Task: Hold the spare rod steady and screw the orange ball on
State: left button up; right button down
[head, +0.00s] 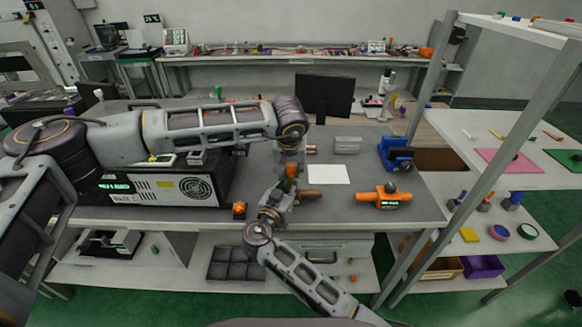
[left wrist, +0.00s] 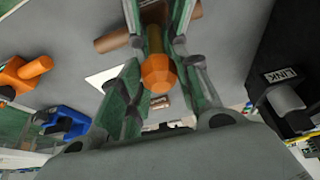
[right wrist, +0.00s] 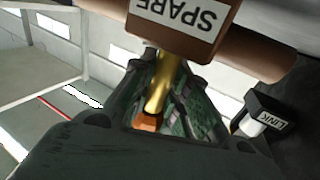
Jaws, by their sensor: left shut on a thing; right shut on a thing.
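The brown spare fixture (head: 310,195) is mostly hidden by my arms in the head view. Its SPARE label (right wrist: 178,15) shows upside down in the right wrist view. A brass rod (right wrist: 161,80) stands out from it, with the orange ball (left wrist: 158,73) at its free end, in line with the rod. My left gripper (head: 291,178) reaches down from above and is shut on the ball. My right gripper (head: 275,203) is shut on the rod beside it. The ball shows only partly in the right wrist view (right wrist: 148,122). I cannot tell how far it is threaded.
A black machine (head: 150,190) stands left on the grey table. A white sheet (head: 328,174), an orange fixture (head: 383,197) and a blue fixture (head: 397,153) lie to the right. The front right of the table has bare room.

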aim_at(291, 165)
pick_arm(q)
jog(key=shift+a+m+h, duration=0.1)
jog(key=shift+m+h, duration=0.3)
jog(key=shift+m, duration=0.7)
jog(key=o, duration=1.2)
jog(key=shift+r, duration=0.15)
jog(key=shift+v, duration=5.85)
pick_arm(e)
jog(key=c, duration=1.3)
grip_release()
jog(key=shift+r, duration=0.1)
jog(key=shift+r, duration=4.95)
